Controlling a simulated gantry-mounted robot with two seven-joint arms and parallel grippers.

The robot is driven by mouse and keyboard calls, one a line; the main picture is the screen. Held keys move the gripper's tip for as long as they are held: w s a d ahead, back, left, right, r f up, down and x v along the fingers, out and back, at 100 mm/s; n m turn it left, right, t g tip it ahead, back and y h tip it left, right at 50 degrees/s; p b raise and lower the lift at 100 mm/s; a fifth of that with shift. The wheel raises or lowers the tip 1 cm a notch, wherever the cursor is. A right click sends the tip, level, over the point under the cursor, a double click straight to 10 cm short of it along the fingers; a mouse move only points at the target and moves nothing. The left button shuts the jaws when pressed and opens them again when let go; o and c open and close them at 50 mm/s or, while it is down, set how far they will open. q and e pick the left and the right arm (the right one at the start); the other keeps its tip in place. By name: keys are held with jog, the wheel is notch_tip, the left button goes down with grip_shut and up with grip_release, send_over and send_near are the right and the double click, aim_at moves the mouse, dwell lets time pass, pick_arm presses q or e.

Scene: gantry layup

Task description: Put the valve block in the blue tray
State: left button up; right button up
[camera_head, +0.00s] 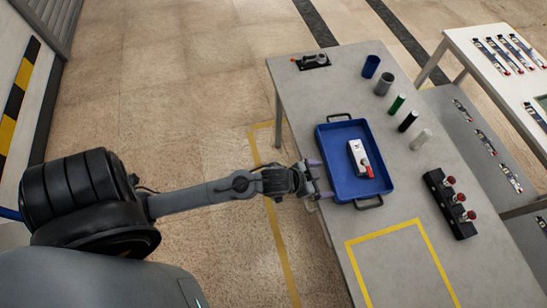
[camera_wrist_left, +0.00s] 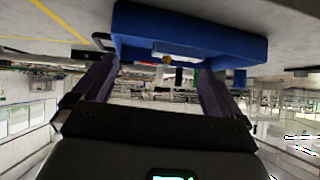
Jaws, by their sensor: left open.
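The blue tray (camera_head: 331,151) lies on the grey table, with a black handle at each end. The valve block (camera_head: 357,151), a pale block with a red lever, lies inside the tray, right of its middle. My left gripper (camera_head: 320,179) is open and empty at the tray's left side, with its fingers toward the wall. In the left wrist view, the two dark fingers stand apart (camera_wrist_left: 152,72) with the tray's blue wall (camera_wrist_left: 190,38) beyond them. My right gripper is not in view.
A dark fixture (camera_head: 312,61) sits at the table's far left corner. Several cylinders, including a green one (camera_head: 397,105), stand beyond the tray. A black box with red knobs (camera_head: 451,203) lies to the right. The yellow-outlined area (camera_head: 402,265) is empty.

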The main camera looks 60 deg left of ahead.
pick_arm(q)
jog(key=s+a+r+n+g+y, duration=0.1)
jog(key=s+g, duration=0.5)
jog(key=s, duration=1.1)
jog(key=shift+a+r+g+y, duration=0.3)
jog(key=shift+r+y, duration=0.2)
jog(key=shift+r, duration=0.2)
jog(key=shift+r, duration=0.1)
